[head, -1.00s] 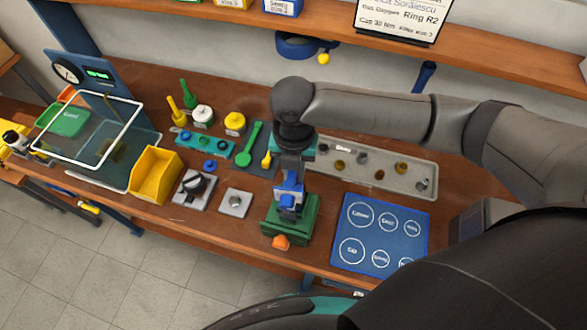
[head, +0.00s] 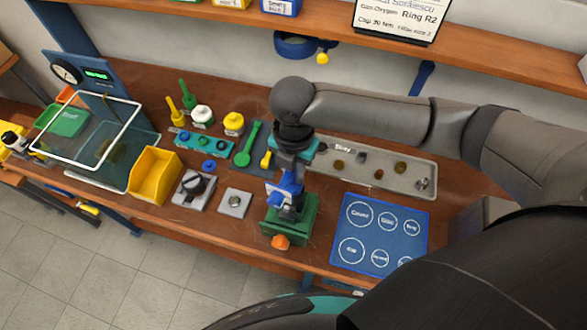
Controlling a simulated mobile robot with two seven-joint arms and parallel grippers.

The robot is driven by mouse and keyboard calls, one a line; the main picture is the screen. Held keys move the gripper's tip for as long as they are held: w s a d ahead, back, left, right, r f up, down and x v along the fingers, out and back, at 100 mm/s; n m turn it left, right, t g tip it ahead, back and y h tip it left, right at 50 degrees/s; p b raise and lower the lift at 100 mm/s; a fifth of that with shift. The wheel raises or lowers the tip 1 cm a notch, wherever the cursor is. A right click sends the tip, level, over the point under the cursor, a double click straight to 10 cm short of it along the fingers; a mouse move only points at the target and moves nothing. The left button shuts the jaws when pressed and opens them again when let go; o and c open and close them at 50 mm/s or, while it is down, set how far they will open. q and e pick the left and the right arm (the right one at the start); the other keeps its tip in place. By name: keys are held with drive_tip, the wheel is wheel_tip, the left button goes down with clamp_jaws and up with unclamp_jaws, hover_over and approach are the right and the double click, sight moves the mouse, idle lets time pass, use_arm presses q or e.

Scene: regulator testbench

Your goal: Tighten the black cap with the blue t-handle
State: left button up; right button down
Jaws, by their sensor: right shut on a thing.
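My right gripper (head: 290,172) reaches down from above over the green vise-like block (head: 290,228) at the front of the bench. It is shut on a blue tool, apparently the blue t-handle (head: 286,193), just above the block. A small dark part (head: 288,212) shows under the blue tool; I cannot tell whether it is the black cap, as the gripper and tool hide most of that spot. A black round knob-like part (head: 193,183) sits on a grey plate further left. My left gripper is not in view.
An orange knob (head: 280,241) sticks out of the block's front. A blue mat with white circles (head: 381,272) lies to the right, a grey tray (head: 428,163) behind. A yellow bin (head: 154,178), a grey plate (head: 235,203) and green tools (head: 249,143) are to the left.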

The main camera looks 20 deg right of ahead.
drive_tip(key=shift+m, duration=0.7)
drive_tip(key=shift+m, duration=0.8)
drive_tip(key=shift+m, duration=0.8)
drive_tip(key=shift+d+n, duration=0.1)
drive_tip(key=shift+n, duration=0.2)
drive_tip(key=shift+r, duration=0.3)
drive_tip(key=shift+r, duration=1.1)
